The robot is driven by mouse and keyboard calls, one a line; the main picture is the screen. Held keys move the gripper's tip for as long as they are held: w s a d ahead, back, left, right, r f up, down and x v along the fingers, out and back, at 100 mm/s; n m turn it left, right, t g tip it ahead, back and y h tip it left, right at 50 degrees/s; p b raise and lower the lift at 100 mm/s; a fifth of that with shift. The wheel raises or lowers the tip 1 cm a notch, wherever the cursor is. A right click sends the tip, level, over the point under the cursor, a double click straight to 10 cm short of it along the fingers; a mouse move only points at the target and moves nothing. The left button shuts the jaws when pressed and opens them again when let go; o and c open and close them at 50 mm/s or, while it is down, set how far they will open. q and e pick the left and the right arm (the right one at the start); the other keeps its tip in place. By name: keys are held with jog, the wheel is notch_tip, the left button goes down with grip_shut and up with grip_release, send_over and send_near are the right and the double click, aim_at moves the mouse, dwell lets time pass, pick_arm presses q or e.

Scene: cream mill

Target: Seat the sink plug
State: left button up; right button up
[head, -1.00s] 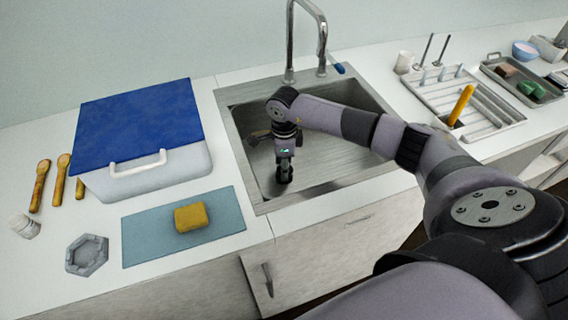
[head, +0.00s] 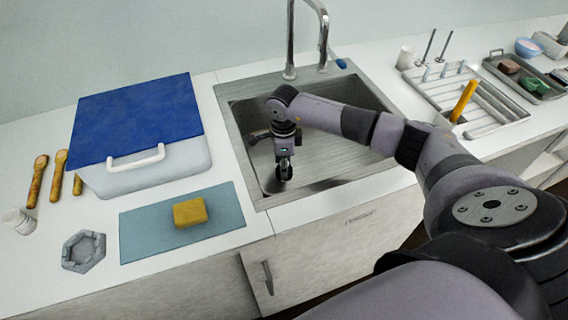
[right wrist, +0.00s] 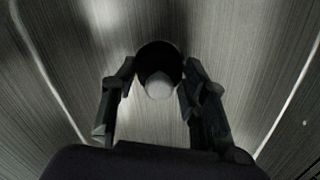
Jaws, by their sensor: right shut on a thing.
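My right gripper (head: 284,173) points down inside the steel sink (head: 330,165), low over its basin floor. In the right wrist view its two fingers (right wrist: 158,95) are closed around the sink plug, a dark round piece (right wrist: 155,52) with a pale rounded knob (right wrist: 158,86) between the fingertips. The plug is hidden by the gripper in the head view. The drain opening is not clearly visible, and I cannot tell whether the plug touches the basin floor. My left gripper is not in view.
A tall chrome tap (head: 290,45) stands behind the sink. Left of it are a blue-lidded box (head: 140,115), a blue mat (head: 140,238) with a yellow sponge (head: 190,212), and wooden spoons (head: 58,175). A dish rack (head: 490,112) stands on the right.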

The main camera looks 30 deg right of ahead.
jog(key=shift+f+b, duration=0.5)
jog(key=shift+b, duration=0.15)
dwell(0.6)
jog(key=o, duration=1.2)
jog(key=shift+c, duration=0.2)
jog(key=shift+o, duration=0.2)
jog(key=o, duration=0.4)
jog(key=shift+o, duration=0.2)
jog(key=shift+r, duration=0.15)
jog(key=shift+r+p, duration=0.85)
jog(key=shift+r, duration=0.5)
jog(key=shift+r, duration=0.15)
